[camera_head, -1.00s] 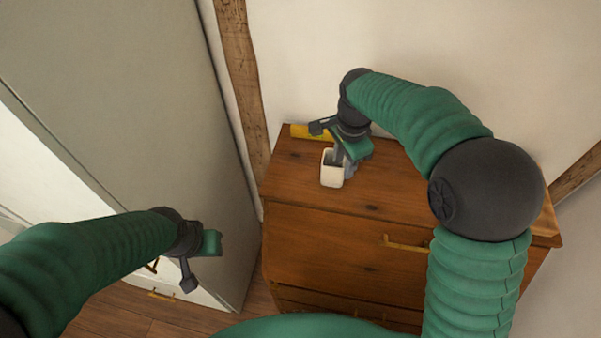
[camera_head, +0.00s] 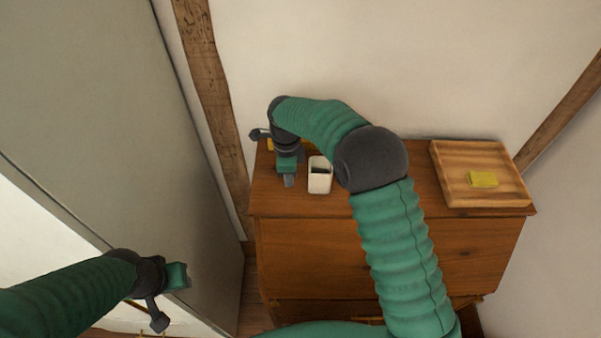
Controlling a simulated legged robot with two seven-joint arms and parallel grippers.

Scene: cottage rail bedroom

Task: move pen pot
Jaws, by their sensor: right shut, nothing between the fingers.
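The pen pot (camera_head: 320,177) is a small white square cup with a dark inside. It stands upright near the left end of the wooden dresser top (camera_head: 400,200). My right gripper (camera_head: 288,181) is shut and empty, pointing down over the dresser just left of the pot and apart from it. My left gripper (camera_head: 166,297) hangs at the lower left, in front of the grey cabinet, away from the dresser; its fingers are too unclear to judge.
A wooden tray (camera_head: 450,184) with a yellow block (camera_head: 483,179) lies on the right end of the dresser. A yellow item (camera_head: 270,145) is partly hidden behind my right wrist. A wall stands behind the dresser, and a tall grey cabinet (camera_head: 130,120) stands at left. Dresser top between pot and tray looks clear.

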